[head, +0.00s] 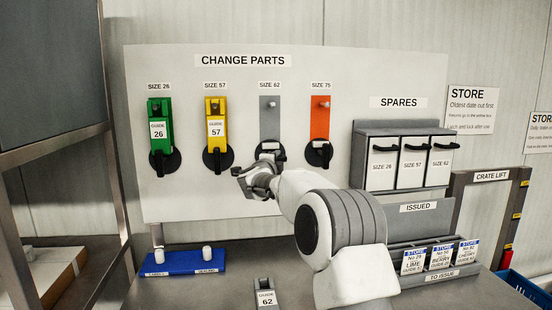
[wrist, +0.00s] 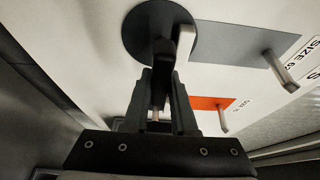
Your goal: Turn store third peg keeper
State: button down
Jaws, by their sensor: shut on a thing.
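The third peg, SIZE 62, stands bare on a grey strip (head: 270,118) of the CHANGE PARTS board; in the wrist view the peg (wrist: 281,72) juts from the strip. Its black keeper (head: 269,149) sits at the strip's lower end, partly hidden by my gripper (head: 254,176). In the wrist view my gripper (wrist: 164,88) is shut on the handle of the keeper (wrist: 138,32), a round black disc flat on the board. The jaws hide part of the handle. The guide marked 62 (head: 265,298) stands upright on the bench.
A green guide (head: 159,115) and a yellow guide (head: 217,118) hang left; the orange strip (head: 320,118) is bare. Right are the SPARES boxes (head: 412,166) and card rack (head: 440,273). A blue tray (head: 183,267) with white knobs lies on the bench.

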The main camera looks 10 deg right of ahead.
dwell(0.3)
jog(key=c, duration=0.7)
grip_release()
jog(key=b+v, duration=0.1)
jog(key=v, duration=1.6)
jog(key=shift+s+b, duration=0.2)
jog(key=shift+b, duration=0.2)
jog(key=shift+r, duration=0.1)
